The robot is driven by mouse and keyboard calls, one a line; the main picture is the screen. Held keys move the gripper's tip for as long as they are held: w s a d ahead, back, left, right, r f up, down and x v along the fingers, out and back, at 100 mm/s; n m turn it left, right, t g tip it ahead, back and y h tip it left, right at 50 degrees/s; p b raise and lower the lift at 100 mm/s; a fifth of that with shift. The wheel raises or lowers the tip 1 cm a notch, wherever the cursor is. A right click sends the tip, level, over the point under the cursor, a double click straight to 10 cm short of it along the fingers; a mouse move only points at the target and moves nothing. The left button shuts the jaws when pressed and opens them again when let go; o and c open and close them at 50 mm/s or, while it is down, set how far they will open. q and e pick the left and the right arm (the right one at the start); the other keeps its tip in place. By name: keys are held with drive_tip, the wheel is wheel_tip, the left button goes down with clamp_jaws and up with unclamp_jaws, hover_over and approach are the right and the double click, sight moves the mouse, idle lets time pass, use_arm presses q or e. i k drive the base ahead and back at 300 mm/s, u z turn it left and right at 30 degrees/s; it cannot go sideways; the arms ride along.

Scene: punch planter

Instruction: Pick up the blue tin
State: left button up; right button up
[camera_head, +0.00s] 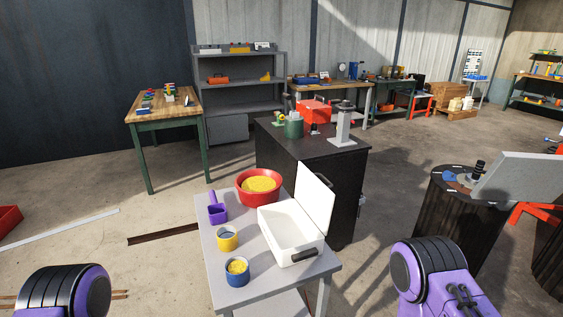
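The blue tin (237,278) stands upright on the near left part of a grey table (262,285). Its open top shows yellow contents. A yellow tin (227,243) stands just behind it. Neither gripper is in view. Only purple and black links of my arms show at the bottom left and bottom right corners, both apart from the table.
The same table holds a purple scoop (217,214), a red bowl (257,198) with yellow contents and an open white case (290,240) right of the tins. A dark cabinet (310,165) stands behind. Bare floor lies left of the table.

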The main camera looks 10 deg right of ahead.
sight(237, 267)
drive_tip(key=z, duration=2.5)
drive_tip(key=i, duration=2.1)
drive_tip(key=u, duration=3.55)
